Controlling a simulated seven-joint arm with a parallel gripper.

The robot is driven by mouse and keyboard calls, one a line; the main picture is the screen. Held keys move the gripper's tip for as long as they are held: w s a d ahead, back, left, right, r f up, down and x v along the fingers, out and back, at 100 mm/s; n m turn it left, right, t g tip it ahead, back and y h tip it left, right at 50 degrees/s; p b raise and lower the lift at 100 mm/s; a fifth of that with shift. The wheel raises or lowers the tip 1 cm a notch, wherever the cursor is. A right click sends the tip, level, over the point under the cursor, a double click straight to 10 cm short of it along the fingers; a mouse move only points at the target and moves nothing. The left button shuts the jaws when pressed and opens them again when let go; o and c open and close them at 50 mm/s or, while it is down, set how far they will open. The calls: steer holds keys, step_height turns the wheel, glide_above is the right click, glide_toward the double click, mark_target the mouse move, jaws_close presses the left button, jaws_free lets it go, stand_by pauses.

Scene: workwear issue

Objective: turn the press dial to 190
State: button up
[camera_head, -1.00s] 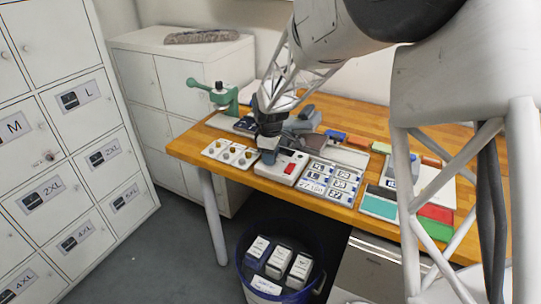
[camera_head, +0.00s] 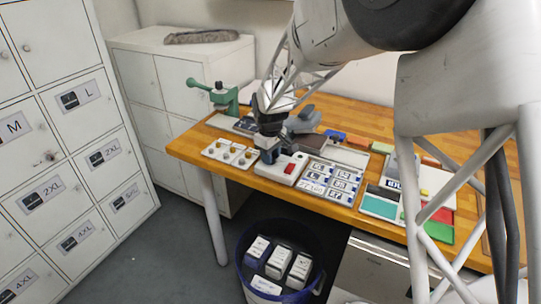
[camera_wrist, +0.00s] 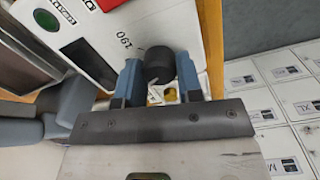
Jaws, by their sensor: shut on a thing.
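The press dial (camera_wrist: 158,62) is a round black knob on a white panel in the wrist view. The printed mark 190 (camera_wrist: 124,40) is on the panel, up and left of the knob. My gripper (camera_wrist: 158,78) is shut on the dial, one blue finger on each side of it. In the head view my gripper (camera_head: 268,156) is at the left end of the press's white control box (camera_head: 280,170), which has a red button (camera_head: 289,168). The dial is hidden there. I cannot tell exactly where its pointer stands.
A white board with yellowish pieces (camera_head: 231,153) lies left of the box, and a tray of printed labels (camera_head: 330,182) right of it. A green hand press (camera_head: 224,96) stands behind left. A blue bin (camera_head: 240,270) stands below the wooden table (camera_head: 190,148).

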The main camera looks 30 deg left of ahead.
steer(key=m, duration=1.3)
steer(key=shift+w, duration=0.1)
steer(key=shift+m, duration=0.3)
steer(key=o, duration=0.9)
steer(key=shift+r, duration=0.1)
steer(key=shift+r, duration=3.85)
